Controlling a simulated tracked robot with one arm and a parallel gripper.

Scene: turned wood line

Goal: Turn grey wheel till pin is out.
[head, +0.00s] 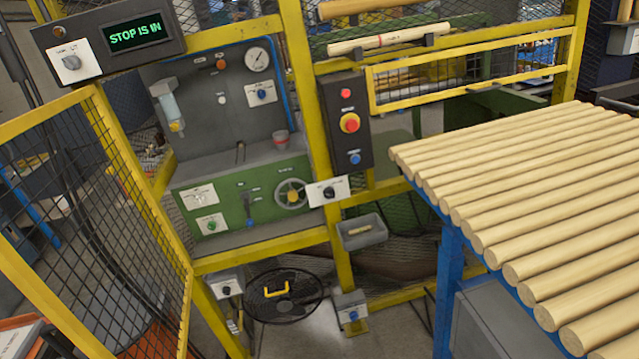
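The grey wheel (291,193), a small spoked handwheel, is on the right side of a green panel (243,201) behind the yellow frame. No pin can be made out at this size. A display (135,33) at the upper left reads "STOP IS IN" in green letters. My gripper is not in view, so its state and its place relative to the wheel do not show.
An open yellow mesh gate (97,215) stands at the left. A blue-legged table with several wooden rods (520,185) fills the right. A black control box (346,124) with a red button is right of the panel. A round black mesh cover (262,306) lies low in front.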

